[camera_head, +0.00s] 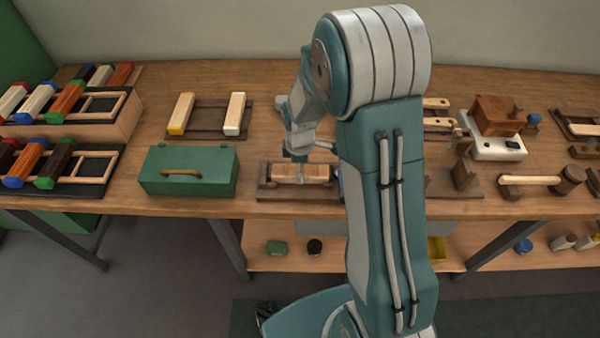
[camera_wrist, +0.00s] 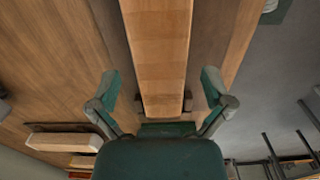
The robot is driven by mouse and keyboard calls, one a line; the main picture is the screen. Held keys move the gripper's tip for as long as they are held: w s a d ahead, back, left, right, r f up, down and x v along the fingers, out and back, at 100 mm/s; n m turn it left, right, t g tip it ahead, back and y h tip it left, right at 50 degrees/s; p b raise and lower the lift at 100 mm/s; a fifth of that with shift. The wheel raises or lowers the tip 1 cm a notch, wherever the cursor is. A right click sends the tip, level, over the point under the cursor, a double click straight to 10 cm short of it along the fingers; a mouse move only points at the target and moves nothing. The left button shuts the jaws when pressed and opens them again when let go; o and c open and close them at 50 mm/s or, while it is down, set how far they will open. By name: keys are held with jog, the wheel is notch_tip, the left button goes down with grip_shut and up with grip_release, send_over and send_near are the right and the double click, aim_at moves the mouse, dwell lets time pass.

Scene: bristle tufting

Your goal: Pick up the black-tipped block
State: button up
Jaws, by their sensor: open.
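My gripper (camera_head: 299,154) is above a light brown banded wooden block (camera_head: 302,173) that lies in a dark wooden holder (camera_head: 266,190) near the table's front edge. In the wrist view my gripper (camera_wrist: 161,80) is open, with one green finger on each side of the same block (camera_wrist: 158,45). The fingers look apart from its sides. I cannot make out a black tip on this block; the part of it behind my arm is hidden. No block with a clearly black tip shows elsewhere.
Blocks with red, blue and green tips rest on racks (camera_head: 118,128) at the left. A green box (camera_head: 190,183) stands left of the holder. A tray (camera_head: 206,116) behind holds yellow-tipped and white-tipped blocks. A mallet (camera_head: 540,181) lies at the right.

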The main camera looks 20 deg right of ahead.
jog(key=shift+f, duration=0.85)
jog(key=c, duration=1.3)
